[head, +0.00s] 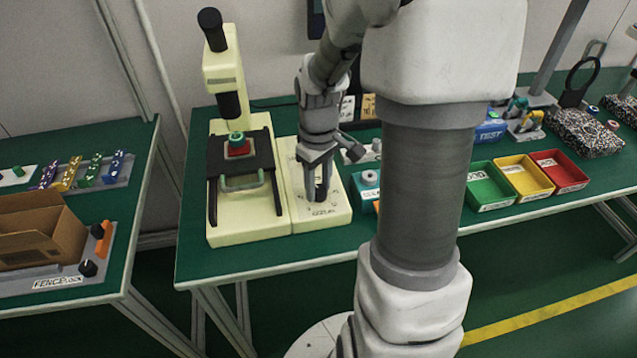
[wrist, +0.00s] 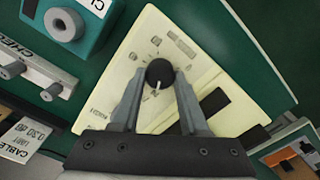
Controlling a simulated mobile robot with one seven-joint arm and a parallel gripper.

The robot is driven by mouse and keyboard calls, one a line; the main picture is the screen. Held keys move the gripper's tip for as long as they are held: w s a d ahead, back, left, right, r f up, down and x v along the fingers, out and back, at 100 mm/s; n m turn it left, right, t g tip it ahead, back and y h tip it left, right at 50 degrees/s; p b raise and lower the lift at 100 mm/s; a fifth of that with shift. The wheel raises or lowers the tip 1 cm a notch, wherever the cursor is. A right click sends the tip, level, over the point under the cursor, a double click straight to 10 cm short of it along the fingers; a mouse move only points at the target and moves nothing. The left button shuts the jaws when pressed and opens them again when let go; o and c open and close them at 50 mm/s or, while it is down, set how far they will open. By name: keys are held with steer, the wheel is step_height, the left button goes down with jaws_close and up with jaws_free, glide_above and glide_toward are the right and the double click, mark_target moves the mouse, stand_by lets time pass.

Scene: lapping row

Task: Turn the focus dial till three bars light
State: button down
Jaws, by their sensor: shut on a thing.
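The focus dial (wrist: 159,73) is a round black knob with a white pointer line, on a cream panel (wrist: 215,70) with printed marks around the knob. In the wrist view the pointer points down toward my gripper's palm. My gripper (wrist: 159,80) has one grey finger on each side of the knob and is shut on it. In the head view my gripper (head: 319,192) points down onto the cream panel (head: 338,218), and its fingers mostly hide the dial. I cannot make out any lit bars in either view.
A cream microscope (head: 224,70) with a black stage stands left of the panel. A teal block (head: 367,190) with a grey ring is close on the right. Green (head: 488,187), yellow (head: 523,176) and red bins (head: 560,170) stand further right. Bare green bench lies in front.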

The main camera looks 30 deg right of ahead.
mark_target(319, 189)
steer(key=shift+m, duration=0.3)
steer(key=m+p, duration=0.1)
steer(key=m, duration=0.3)
steer(key=shift+r, duration=0.1)
steer(key=m+p, duration=0.1)
steer(key=m, duration=0.4)
steer(key=shift+m, duration=0.4)
steer(key=shift+p, duration=0.3)
steer(key=shift+d, duration=0.1)
steer(key=shift+c, duration=2.1)
jaws_free()
step_height(319, 189, up, 17)
steer(key=p, duration=0.4)
steer(key=shift+r, duration=0.15)
